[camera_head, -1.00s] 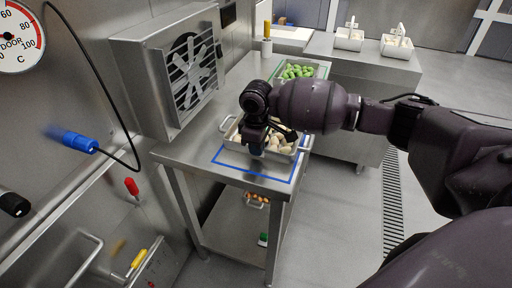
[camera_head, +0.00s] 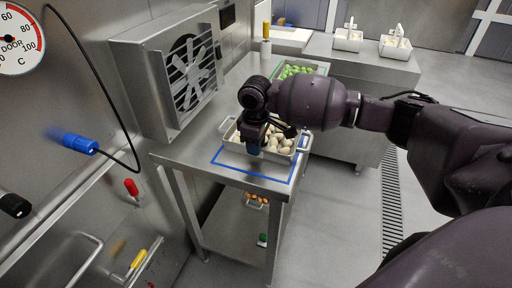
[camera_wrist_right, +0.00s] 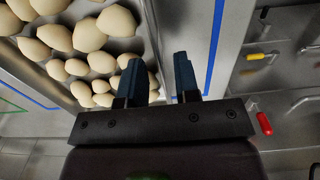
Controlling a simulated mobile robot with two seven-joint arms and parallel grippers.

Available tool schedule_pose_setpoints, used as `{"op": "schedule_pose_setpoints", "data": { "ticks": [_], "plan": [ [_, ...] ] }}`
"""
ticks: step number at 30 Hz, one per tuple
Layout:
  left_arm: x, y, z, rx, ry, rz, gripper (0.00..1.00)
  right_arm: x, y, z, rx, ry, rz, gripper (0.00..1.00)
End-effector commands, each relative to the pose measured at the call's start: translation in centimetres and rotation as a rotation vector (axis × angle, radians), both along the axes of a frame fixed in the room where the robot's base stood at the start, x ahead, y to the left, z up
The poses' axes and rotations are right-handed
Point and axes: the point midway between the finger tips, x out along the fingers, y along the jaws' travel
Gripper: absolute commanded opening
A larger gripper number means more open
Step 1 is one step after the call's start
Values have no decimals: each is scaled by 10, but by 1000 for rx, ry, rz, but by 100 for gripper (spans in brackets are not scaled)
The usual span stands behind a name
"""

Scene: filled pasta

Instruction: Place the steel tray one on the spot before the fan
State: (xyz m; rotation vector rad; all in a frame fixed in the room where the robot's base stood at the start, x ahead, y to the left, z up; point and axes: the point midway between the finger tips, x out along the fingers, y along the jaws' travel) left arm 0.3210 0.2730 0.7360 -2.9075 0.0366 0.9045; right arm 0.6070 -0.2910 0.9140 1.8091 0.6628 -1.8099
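The steel tray (camera_head: 290,150) holds several pale round pieces. It sits on the steel table in the head view, partly over the far part of a blue outline (camera_head: 240,173) before the fan (camera_head: 190,70). My right gripper (camera_head: 256,148) comes down at the tray's near side and hides part of it. In the right wrist view the gripper (camera_wrist_right: 160,78) has its fingers apart, one over the pale pieces and one outside the tray wall (camera_wrist_right: 153,48). Contact with the wall cannot be told. My left gripper is not in view.
Another tray (camera_head: 322,72) with green pieces stands behind on the table. Several brown pieces (camera_head: 257,199) lie in a container on the lower shelf. A side counter (camera_head: 360,62) at the back carries two white containers. The table front inside the blue outline is clear.

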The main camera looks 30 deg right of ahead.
Motion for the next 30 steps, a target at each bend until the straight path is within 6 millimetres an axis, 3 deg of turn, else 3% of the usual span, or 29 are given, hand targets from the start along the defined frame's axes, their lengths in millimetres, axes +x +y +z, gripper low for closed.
{"op": "schedule_pose_setpoints", "data": {
  "ticks": [6,15,21,30],
  "plan": [
    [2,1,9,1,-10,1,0,1,0,47,1,-7,0,30],
    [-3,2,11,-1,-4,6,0,0,0,94,1,-4,-1,30],
    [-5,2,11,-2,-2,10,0,0,0,106,1,-2,-1,30],
    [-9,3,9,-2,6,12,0,0,1,107,1,-1,0,30]
  ]
}}
